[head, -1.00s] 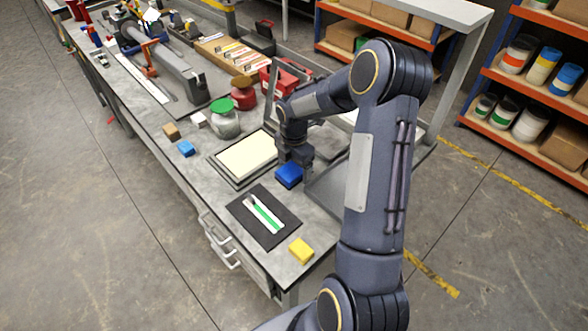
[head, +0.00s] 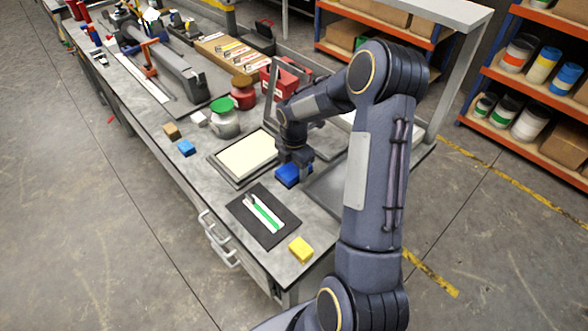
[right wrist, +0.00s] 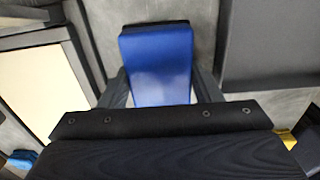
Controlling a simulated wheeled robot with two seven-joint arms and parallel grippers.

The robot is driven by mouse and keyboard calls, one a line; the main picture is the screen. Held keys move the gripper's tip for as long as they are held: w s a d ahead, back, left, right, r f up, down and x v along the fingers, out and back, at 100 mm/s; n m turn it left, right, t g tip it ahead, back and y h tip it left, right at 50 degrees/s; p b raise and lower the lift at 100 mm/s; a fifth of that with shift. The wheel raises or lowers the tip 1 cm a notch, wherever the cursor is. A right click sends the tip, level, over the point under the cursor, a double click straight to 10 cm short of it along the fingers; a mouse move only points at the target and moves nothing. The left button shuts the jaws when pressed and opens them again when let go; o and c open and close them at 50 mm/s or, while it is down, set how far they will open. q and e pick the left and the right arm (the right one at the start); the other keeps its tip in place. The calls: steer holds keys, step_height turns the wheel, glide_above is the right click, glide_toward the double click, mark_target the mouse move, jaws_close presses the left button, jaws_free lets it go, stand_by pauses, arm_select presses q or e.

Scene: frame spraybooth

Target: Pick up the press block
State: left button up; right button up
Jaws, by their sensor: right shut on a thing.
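The press block looks to be the blue block (head: 289,176) with a dark layer along one end, standing on the grey bench between the cream-panelled frame and a grey tray. It fills the upper middle of the right wrist view (right wrist: 158,65). My right gripper (head: 293,166) is over it with its fingers pointing down. In the right wrist view the fingers (right wrist: 160,88) are on both sides of the block, shut on it. The finger tips are partly hidden. I cannot tell any gap between block and bench. My left gripper is not in view.
A cream-panelled frame (head: 248,155) lies left of the block. A black mat (head: 247,226) with a green-and-white tool (head: 264,213) and a yellow block (head: 301,250) are nearer the front. A grey tray (head: 325,187) lies to the right. A green-lidded jar (head: 224,124) stands behind.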

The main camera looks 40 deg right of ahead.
mark_target(295, 167)
steer(key=shift+w+r, duration=0.1)
steer(key=shift+r, duration=0.45)
step_height(295, 167, up, 2)
steer(key=shift+d+r+b, duration=0.1)
steer(key=shift+r+b, duration=0.1)
steer(key=shift+b, duration=0.1)
steer(key=s+r+b, duration=0.1)
steer(key=s+r, duration=0.3)
steer(key=s, duration=0.3)
steer(key=s+d+r+b, duration=0.1)
steer(key=s+r+b, duration=0.1)
steer(key=s+r, duration=0.3)
steer(key=shift+s+d+r, duration=0.15)
steer(key=shift+s+r, duration=0.1)
steer(key=shift+s, duration=0.8)
steer(key=o, duration=0.4)
steer(key=shift+c, duration=1)
